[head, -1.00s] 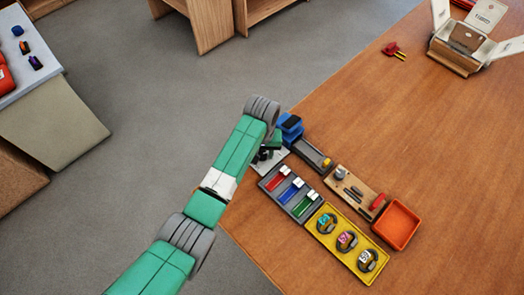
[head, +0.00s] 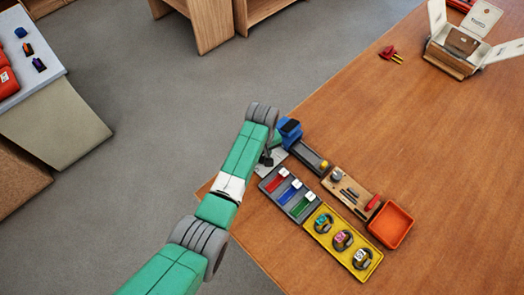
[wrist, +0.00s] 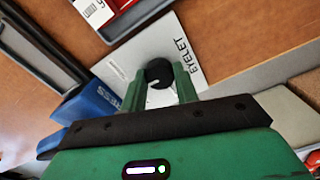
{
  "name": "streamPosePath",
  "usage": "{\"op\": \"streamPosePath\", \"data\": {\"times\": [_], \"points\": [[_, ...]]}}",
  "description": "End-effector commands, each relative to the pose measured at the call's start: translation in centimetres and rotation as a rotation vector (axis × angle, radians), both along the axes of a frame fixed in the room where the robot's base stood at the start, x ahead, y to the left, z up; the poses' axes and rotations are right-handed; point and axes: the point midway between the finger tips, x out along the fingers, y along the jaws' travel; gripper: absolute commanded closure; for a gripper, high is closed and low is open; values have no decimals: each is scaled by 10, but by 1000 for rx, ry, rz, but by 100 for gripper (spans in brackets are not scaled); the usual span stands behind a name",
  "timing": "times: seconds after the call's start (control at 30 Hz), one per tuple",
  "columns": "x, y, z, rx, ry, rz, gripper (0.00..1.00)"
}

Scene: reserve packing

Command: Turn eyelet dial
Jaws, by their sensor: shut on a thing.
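The eyelet dial (wrist: 159,73) is a round black knob with a light pointer mark. It stands on a pale grey plate (wrist: 200,62) printed "EYELET" in the wrist view. My gripper (wrist: 160,82) has its two green fingers on either side of the knob and is shut on it. In the head view my arm comes in from the lower left and hides most of the dial; part of the grey plate (head: 273,156) shows beside the arm's end.
A blue press (head: 290,130) stands close beside the plate; its blue side shows in the wrist view (wrist: 92,113). A grey tray (head: 290,192) of coloured pieces, a yellow tray (head: 372,266) of ring-shaped items and an orange bin (head: 391,226) lie to the right. The table's right side is mostly clear.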

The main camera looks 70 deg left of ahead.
Motion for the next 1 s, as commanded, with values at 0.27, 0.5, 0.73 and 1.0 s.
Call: {"op": "streamPosePath", "data": {"times": [0.27, 0.5, 0.73, 1.0], "points": [[1, 0, 2, 0, 0, 248, 93], [1, 0, 1, 0, -1, 419, 93], [1, 0, 1, 1, 0, 525, 93], [1, 1, 1, 2, 0, 578, 93]]}}
